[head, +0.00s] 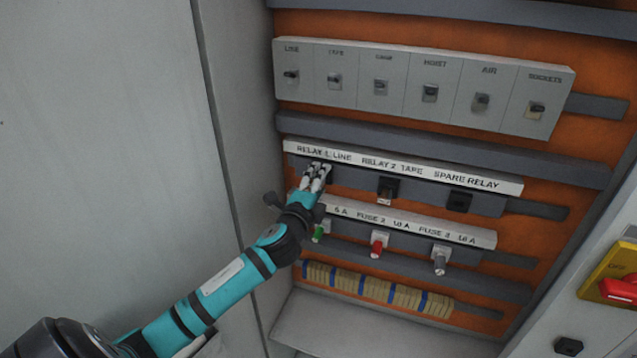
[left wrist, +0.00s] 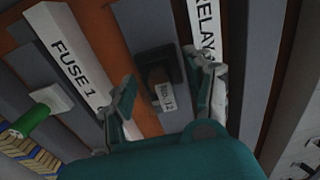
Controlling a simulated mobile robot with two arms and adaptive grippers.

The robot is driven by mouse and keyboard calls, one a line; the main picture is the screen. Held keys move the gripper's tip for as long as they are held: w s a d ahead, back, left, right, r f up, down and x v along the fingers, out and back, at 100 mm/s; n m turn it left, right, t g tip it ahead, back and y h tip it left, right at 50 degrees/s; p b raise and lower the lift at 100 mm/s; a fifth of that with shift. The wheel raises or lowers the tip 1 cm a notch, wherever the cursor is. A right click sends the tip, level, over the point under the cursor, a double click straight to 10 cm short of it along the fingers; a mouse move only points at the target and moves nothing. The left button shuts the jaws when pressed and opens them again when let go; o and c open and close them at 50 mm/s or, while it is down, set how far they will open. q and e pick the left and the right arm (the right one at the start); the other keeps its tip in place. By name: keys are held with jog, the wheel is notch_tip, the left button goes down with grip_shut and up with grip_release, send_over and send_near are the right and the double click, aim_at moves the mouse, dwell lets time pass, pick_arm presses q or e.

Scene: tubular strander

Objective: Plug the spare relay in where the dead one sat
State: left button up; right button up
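My left gripper (head: 318,172) is at the RELAY 1 LINE place of the relay row. In the left wrist view its two fingers (left wrist: 166,100) stand apart, one on each side of a small relay with a white "No. 12" tag (left wrist: 165,97). That relay sits at a black socket (left wrist: 155,66); gaps show between it and the fingers. In the head view the gripper hides most of this place. A relay (head: 386,197) sits in the RELAY 2 TAPE socket. The SPARE RELAY socket (head: 459,201) is dark and looks empty. My right gripper is not in view.
A row of switches (head: 425,88) runs above the relays. Below are fuses with green, red (head: 378,244) and grey bodies, then a terminal strip (head: 375,288). A yellow plate with a red handle (head: 625,289) is at the right. The cabinet wall (head: 235,130) is close at the left.

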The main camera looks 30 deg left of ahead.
pick_arm(q)
jog(key=shift+s, duration=0.35)
jog(key=v, duration=1.1)
jog(key=shift+s, duration=0.15)
dwell(0.8)
